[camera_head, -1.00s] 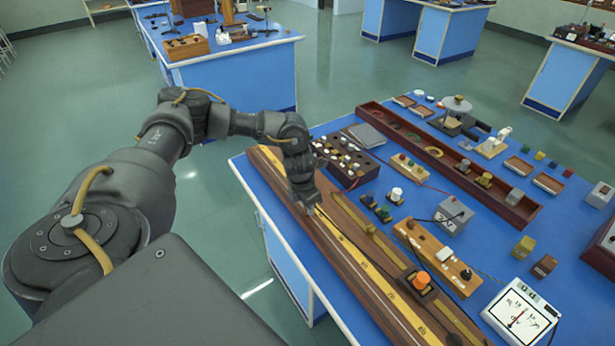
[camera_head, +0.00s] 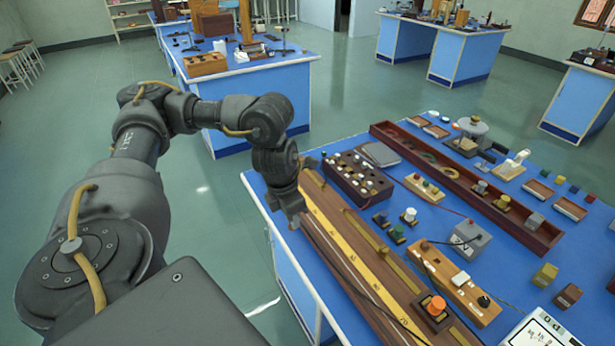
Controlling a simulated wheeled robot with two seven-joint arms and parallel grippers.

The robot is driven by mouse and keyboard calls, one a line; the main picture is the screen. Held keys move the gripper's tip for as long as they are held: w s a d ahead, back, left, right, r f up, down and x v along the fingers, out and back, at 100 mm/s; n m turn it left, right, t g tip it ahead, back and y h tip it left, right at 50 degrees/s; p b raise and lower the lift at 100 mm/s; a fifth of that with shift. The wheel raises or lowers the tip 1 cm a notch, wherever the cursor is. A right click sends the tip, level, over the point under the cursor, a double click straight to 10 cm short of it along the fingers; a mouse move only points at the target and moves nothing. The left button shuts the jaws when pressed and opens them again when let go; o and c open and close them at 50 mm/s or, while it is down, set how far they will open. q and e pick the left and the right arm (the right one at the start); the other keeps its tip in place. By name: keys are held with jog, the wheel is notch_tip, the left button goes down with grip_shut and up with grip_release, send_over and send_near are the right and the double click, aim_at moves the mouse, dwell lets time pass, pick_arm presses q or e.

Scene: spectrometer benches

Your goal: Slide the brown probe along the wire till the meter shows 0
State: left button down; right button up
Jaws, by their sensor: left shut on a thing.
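The long wooden wire board (camera_head: 345,240) with its yellow scale runs from the far left of the blue bench toward the front. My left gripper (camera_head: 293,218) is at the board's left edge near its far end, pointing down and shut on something. The brown probe is hidden by the jaws, so I cannot make it out or tell if it touches the wire. A thin dark lead runs from near the jaws along the board. The white meter (camera_head: 540,332) is at the bottom right, cut off by the frame, and its reading cannot be seen. My right gripper is out of view.
A block with an orange knob (camera_head: 435,305) is by the board's near part. A dark box with several plugs (camera_head: 357,178) stands right of the board's far end. A wooden key board (camera_head: 455,283) and a long brown tray (camera_head: 465,187) lie further right.

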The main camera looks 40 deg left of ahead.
pick_arm(q)
jog(key=w+f+m+b, duration=0.2)
jog(key=w+f+b, duration=0.1)
jog(key=w+f+m+b, duration=0.1)
jog(key=w+f+b, duration=0.2)
jog(key=w+f, duration=0.1)
jog(key=w+f+m+b, duration=0.2)
jog(key=w+f+b, duration=0.1)
jog(key=shift+w+a+f+m+g+h, duration=0.1)
jog(key=shift+w+f+m+g+h, duration=0.05)
jog(key=shift+w+m+g+h, duration=0.15)
jog(key=shift+w+f, duration=0.1)
jog(key=shift+w, duration=0.1)
jog(key=shift+f+b, duration=0.2)
jog(key=shift+b, duration=0.15)
